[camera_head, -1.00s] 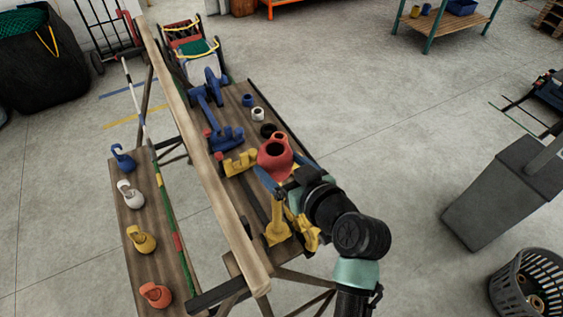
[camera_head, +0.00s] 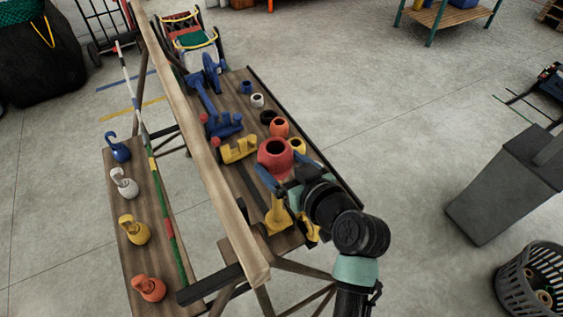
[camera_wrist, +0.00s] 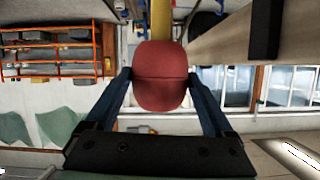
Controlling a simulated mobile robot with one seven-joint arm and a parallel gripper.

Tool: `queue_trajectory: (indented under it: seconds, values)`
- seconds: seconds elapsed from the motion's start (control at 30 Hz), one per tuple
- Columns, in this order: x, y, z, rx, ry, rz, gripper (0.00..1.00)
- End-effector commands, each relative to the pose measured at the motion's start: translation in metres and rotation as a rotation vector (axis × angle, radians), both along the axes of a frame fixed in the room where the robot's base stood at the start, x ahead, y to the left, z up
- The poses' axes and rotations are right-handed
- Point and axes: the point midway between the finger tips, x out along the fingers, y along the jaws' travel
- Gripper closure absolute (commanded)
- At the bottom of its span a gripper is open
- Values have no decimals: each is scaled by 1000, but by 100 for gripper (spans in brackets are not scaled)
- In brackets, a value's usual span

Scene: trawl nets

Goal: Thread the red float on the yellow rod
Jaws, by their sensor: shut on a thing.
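My gripper (camera_wrist: 161,88) is shut on the red float (camera_head: 276,158), with one blue finger on each side. In the head view the float is held above the bench with its dark round opening facing up. In the wrist view the red float (camera_wrist: 161,75) fills the space between the fingers. A yellow bar (camera_wrist: 162,18), seemingly the yellow rod, runs up from behind the float there; its lower part is hidden. In the head view a yellow upright part (camera_head: 278,214) stands just below the float, partly hidden by my gripper. I cannot tell whether rod and float touch.
A yellow bracket (camera_head: 239,150) and blue fixtures (camera_head: 222,127) stand on the bench left of the float. An orange ring (camera_head: 279,127) and a yellow ring (camera_head: 297,145) sit close behind it. A long wooden beam (camera_head: 201,148) runs along the left side.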

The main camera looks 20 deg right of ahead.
Motion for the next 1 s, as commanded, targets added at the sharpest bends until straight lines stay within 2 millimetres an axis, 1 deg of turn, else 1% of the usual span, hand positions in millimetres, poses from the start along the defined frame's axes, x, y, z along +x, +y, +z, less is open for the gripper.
queue_trajectory:
  seconds: [0.3, 0.33, 0.37, 0.4, 0.63, 0.73, 0.87, 1.0]
  values:
    - [0, 0, -1, 0, -1, 0, 69]
    - [0, 0, -1, 0, -1, 0, 7]
    - [0, 0, -1, 0, -1, 0, 2]
    - [0, 0, -1, 0, -1, 0, 0]
    - [-1, 0, -1, 0, 0, 0, 0]
    - [-5, -2, 0, 0, -2, -2, 0]
    - [-21, -5, 6, -1, -2, -2, 0]
    - [-47, -12, 16, -1, -3, -5, 0]
